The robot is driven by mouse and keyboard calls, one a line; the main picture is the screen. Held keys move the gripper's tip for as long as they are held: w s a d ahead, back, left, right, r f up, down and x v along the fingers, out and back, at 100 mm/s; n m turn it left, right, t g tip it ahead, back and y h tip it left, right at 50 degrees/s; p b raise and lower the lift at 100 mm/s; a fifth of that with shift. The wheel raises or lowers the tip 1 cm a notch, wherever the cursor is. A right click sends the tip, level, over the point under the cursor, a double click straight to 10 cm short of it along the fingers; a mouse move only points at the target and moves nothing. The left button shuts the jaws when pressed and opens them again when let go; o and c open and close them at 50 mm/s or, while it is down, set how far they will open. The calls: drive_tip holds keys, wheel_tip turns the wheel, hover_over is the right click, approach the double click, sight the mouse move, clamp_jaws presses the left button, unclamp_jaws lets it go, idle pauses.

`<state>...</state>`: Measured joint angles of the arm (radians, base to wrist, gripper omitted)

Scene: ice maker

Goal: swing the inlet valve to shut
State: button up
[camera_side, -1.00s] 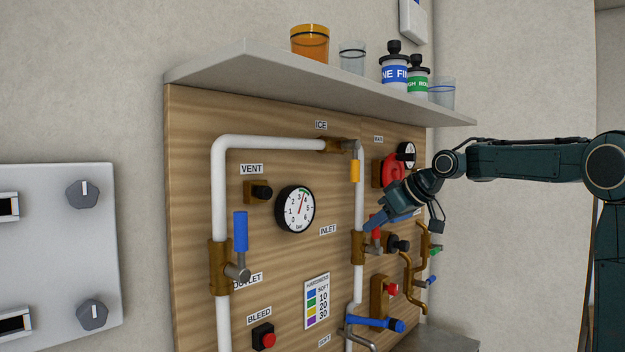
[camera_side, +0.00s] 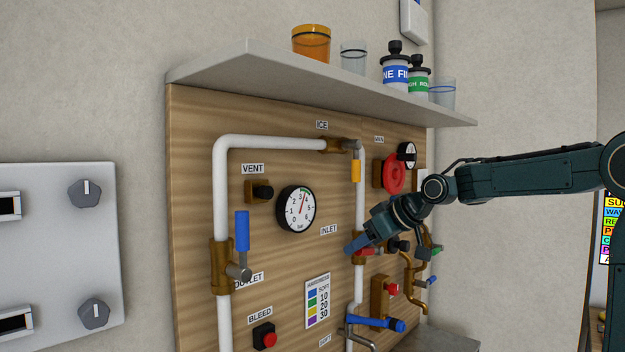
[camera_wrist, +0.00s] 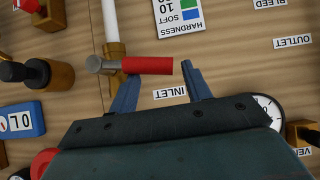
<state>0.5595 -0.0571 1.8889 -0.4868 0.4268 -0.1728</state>
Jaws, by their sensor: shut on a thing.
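The inlet valve's brass body (camera_wrist: 116,52) sits on the white pipe beside the upside-down INLET label (camera_wrist: 170,92) in the wrist view. Its red handle (camera_wrist: 147,65) lies crosswise to the pipe, reaching right from the grey stem. In the side view, my gripper (camera_side: 354,248) covers much of the valve; only a bit of the red handle (camera_side: 369,251) shows.
The red handwheel (camera_side: 393,174) is above my gripper. A black knob, brass piping and the blue lever (camera_side: 375,322) are close by below and right. The pressure gauge (camera_side: 296,209) and the outlet valve's blue handle (camera_side: 242,231) are to the left.

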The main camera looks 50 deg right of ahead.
drive_tip(key=o, duration=0.4)
drive_tip(key=f, duration=0.2)
drive_tip(key=shift+s+d+f+m+g, duration=0.3)
drive_tip(key=shift+s+d+g, duration=0.1)
drive_tip(key=shift+s+r, duration=0.1)
drive_tip(key=shift+v, duration=3.55)
drive_tip(key=shift+a, duration=0.15)
drive_tip(key=s+a+f+g, duration=0.2)
drive_tip(key=s+a+f, duration=0.4)
drive_tip(key=a, duration=0.4)
drive_tip(key=s+a+f, duration=0.1)
drive_tip(key=s+f, duration=0.1)
drive_tip(key=s, duration=0.2)
drive_tip(key=s+a+f+g, duration=0.1)
drive_tip(key=s+a+f, duration=0.1)
drive_tip(key=s, duration=0.3)
drive_tip(key=s+a+f+g, duration=0.1)
drive_tip(key=s+f, duration=0.2)
drive_tip(key=s, duration=0.1)
drive_tip(key=shift+s+a+f, duration=0.2)
drive_tip(key=shift+s, duration=0.15)
